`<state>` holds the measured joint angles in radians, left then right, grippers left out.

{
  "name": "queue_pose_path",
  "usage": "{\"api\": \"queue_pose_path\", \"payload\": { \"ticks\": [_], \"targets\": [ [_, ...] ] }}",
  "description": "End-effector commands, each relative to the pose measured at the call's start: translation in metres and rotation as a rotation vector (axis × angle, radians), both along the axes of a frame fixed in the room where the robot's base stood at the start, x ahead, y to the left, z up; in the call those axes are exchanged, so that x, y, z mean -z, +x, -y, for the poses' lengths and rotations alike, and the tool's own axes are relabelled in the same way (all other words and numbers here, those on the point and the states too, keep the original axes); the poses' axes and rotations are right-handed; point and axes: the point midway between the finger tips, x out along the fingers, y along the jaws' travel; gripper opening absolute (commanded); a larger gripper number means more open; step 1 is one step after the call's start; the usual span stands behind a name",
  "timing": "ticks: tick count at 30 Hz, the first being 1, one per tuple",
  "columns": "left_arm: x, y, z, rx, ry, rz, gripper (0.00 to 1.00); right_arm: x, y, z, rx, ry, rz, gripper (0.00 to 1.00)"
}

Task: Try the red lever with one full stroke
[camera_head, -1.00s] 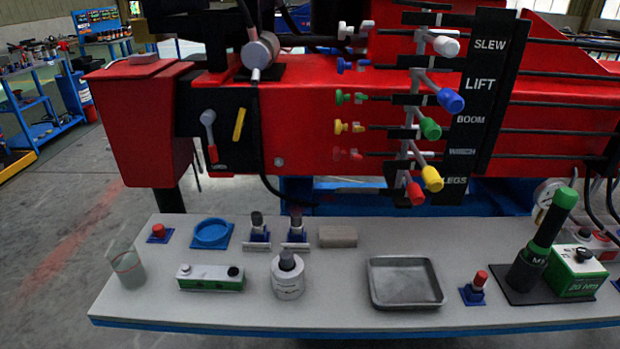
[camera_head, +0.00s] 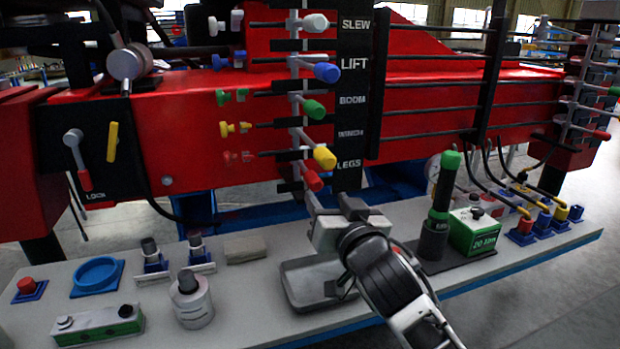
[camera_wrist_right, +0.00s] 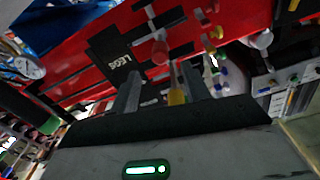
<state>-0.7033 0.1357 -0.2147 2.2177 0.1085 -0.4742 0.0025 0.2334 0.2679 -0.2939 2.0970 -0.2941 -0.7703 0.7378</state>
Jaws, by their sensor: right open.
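The red-knobbed lever (camera_head: 312,180) is the lowest in the column of coloured levers, beside the LEGS label (camera_head: 349,166). Its red knob also shows in the right wrist view (camera_wrist_right: 160,50), ahead of the fingers. My right gripper (camera_head: 331,203) is open, just below and slightly right of the red knob, over the bench. In the right wrist view its fingers (camera_wrist_right: 162,88) stand apart, with the red knob beyond them and no contact visible. The yellow knob (camera_head: 324,157) sits just above the red one. My left gripper is not in view.
Green (camera_head: 314,109), blue (camera_head: 327,72) and white (camera_head: 315,22) knobs stand above. A grey tray (camera_head: 294,290) lies under my right gripper. A dark green-topped tool (camera_head: 438,205) stands to its right. Another red-handled lever (camera_head: 84,180) hangs at far left.

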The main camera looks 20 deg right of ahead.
Motion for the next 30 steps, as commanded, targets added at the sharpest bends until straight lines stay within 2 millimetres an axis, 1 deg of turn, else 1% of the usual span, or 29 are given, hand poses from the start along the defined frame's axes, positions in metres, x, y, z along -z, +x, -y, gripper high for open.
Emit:
{"api": "queue_pose_path", "payload": {
  "ticks": [1, 9, 12, 15, 20, 28, 29, 30],
  "targets": [
    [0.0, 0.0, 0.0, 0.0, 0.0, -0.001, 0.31, -0.001, 0.013, 0.0, 0.001, -0.003, 0.001, 0.47],
    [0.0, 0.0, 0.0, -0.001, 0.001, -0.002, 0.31, 0.0, 0.07, -0.002, 0.001, -0.003, -0.001, 0.47],
    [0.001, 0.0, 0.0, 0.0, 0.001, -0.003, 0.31, 0.0, 0.087, -0.002, 0.001, -0.002, 0.0, 0.47],
    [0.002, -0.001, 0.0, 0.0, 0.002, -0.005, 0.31, 0.0, 0.098, -0.003, -0.001, -0.002, -0.001, 0.47],
    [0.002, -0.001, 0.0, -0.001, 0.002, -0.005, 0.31, 0.001, 0.108, -0.003, -0.001, -0.001, -0.002, 0.47],
    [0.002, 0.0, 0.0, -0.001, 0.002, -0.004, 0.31, 0.001, 0.109, -0.003, -0.001, -0.001, -0.001, 0.47],
    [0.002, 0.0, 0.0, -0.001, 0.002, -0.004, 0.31, 0.001, 0.109, -0.003, -0.001, -0.001, -0.002, 0.44],
    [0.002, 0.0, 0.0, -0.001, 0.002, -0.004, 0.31, 0.001, 0.109, -0.003, -0.001, -0.001, -0.002, 0.33]
  ]
}}
